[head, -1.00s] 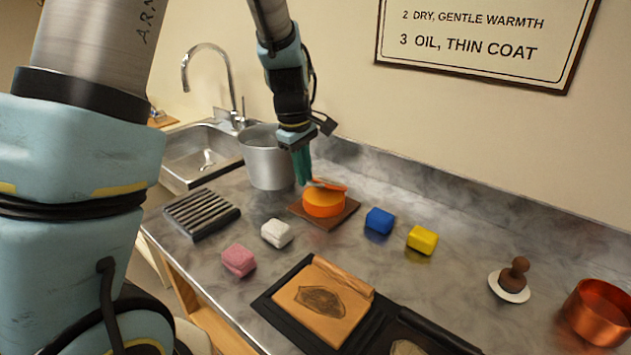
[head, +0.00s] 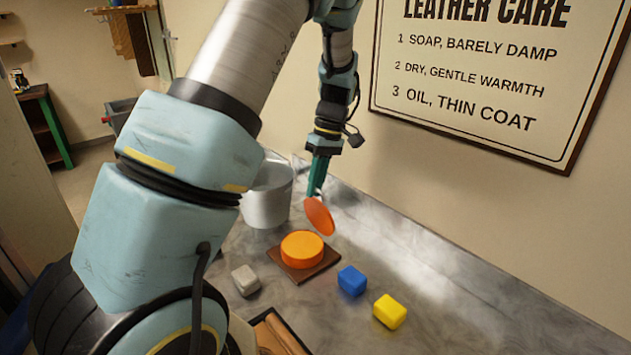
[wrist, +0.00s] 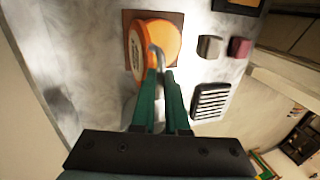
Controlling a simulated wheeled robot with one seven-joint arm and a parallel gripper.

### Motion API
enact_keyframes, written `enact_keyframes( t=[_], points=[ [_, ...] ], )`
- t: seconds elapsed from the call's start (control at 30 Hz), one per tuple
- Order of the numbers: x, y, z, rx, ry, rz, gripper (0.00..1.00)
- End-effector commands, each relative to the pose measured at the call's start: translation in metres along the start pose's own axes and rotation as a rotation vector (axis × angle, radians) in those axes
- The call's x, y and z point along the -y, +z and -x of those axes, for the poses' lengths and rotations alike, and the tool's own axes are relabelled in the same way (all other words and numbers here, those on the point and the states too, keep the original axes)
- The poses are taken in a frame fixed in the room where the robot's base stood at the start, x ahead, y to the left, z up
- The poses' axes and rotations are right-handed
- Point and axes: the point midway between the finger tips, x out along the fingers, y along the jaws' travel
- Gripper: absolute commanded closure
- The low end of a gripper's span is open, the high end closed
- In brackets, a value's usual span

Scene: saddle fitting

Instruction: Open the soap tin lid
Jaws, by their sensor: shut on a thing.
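The orange soap tin (head: 302,251) sits open on a brown square board on the counter. Its orange lid (head: 319,216) is raised and steeply tilted above the tin's right back side. My gripper (head: 316,188) is above the lid, shut on a small metal handle at the lid. In the wrist view the lid (wrist: 137,57) shows lettering on its face and partly covers the tin (wrist: 168,40). My gripper's green fingers (wrist: 160,75) meet at the grey handle there. Whether the lid still touches the tin's rim is hard to tell.
A metal pot (head: 266,203) stands behind the tin at left. A whitish block (head: 245,280) is at front left, with blue (head: 352,280) and yellow (head: 390,311) blocks at right. The wrist view shows a slatted rack (wrist: 210,101). The counter at right back is clear.

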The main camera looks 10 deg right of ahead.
Motion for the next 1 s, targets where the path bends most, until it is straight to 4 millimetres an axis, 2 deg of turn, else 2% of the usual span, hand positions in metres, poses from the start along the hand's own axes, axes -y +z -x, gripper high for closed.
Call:
enact_keyframes(
  t=[0.1, 0.4, 0.93, 0.97, 1.0],
  points=[
    [-0.011, 0.003, 0.000, 0.006, -0.077, -0.005, 1.00],
    [-0.027, 0.003, 0.003, 0.012, -0.188, -0.003, 1.00],
    [-0.030, 0.004, 0.003, 0.016, -0.213, -0.003, 1.00],
    [-0.030, 0.004, 0.003, 0.016, -0.213, -0.003, 0.87],
    [-0.030, 0.004, 0.003, 0.016, -0.213, -0.003, 0.82]
  ],
)
